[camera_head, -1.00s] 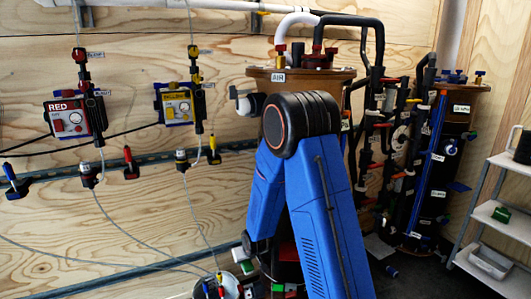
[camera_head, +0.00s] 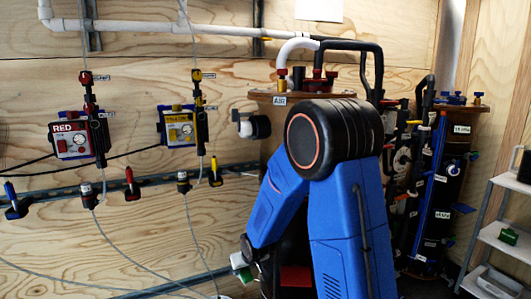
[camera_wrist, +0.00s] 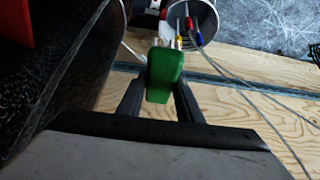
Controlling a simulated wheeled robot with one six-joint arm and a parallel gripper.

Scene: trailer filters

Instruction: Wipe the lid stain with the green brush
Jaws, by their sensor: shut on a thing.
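My gripper (camera_wrist: 158,86) is shut on a green brush (camera_wrist: 165,72) in the wrist view; its pale tip points away from me, towards a round bucket. In the head view a small white and green piece (camera_head: 239,261) shows beside my blue arm, probably the held brush. The brown lid (camera_head: 262,97) of the tank marked AIR is at the centre, behind and above my arm. My arm hides most of that tank. I cannot make out a stain on the visible part of the lid.
The bucket (camera_wrist: 206,17) holds coloured-tipped leads. Loose clear tubes hang near the gripper. A red pump (camera_head: 72,140) and a yellow pump (camera_head: 180,128) hang on the plywood wall. Another dark tank (camera_head: 438,190) and a shelf (camera_head: 502,240) with a green item stand at right.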

